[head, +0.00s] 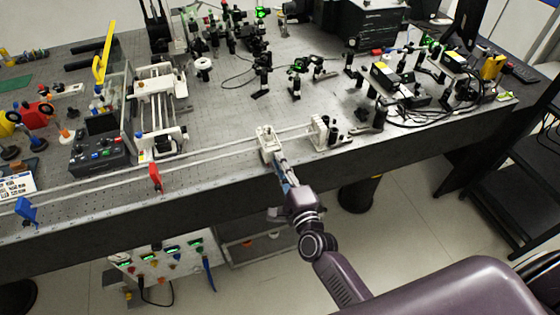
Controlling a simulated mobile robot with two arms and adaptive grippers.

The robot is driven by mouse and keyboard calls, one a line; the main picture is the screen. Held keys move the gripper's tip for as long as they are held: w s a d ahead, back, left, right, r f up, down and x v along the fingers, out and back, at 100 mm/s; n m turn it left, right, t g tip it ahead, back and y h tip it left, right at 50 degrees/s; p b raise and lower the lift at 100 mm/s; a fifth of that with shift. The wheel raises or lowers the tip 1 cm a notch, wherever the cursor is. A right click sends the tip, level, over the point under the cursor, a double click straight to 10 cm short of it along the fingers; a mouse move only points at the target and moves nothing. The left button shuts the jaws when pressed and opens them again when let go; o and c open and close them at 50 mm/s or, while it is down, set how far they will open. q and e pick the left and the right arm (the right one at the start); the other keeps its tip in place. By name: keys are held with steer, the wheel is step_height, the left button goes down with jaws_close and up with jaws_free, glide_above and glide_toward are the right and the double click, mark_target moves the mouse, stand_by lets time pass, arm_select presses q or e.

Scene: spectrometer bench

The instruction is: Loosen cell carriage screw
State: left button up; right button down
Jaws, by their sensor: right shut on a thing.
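The cell carriage (265,135) is a small off-white block on the long pale rail (205,155) near the bench's front edge. My right gripper (280,163) reaches up from the lower right to the front of the carriage. Its fingers are shut at the carriage's front side, where the carriage screw sits. The screw itself is hidden by the fingers and too small to make out. The carriage stands upright on the rail. My left gripper is not in view.
A white end block (321,132) stands right of the carriage. A red flag (155,177) and a blue flag (27,210) sit along the rail to the left. A dark control box (97,152) and a white rod frame (157,84) stand behind. Bare bench lies behind the carriage.

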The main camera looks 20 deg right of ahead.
steer(key=shift+n+p, duration=1.2)
steer(key=shift+n, duration=3.2)
steer(key=shift+f, duration=0.1)
steer(key=c, duration=2)
jaws_free()
steer(key=shift+o, duration=0.2)
steer(key=s, duration=1.2)
steer(key=shift+d, duration=0.2)
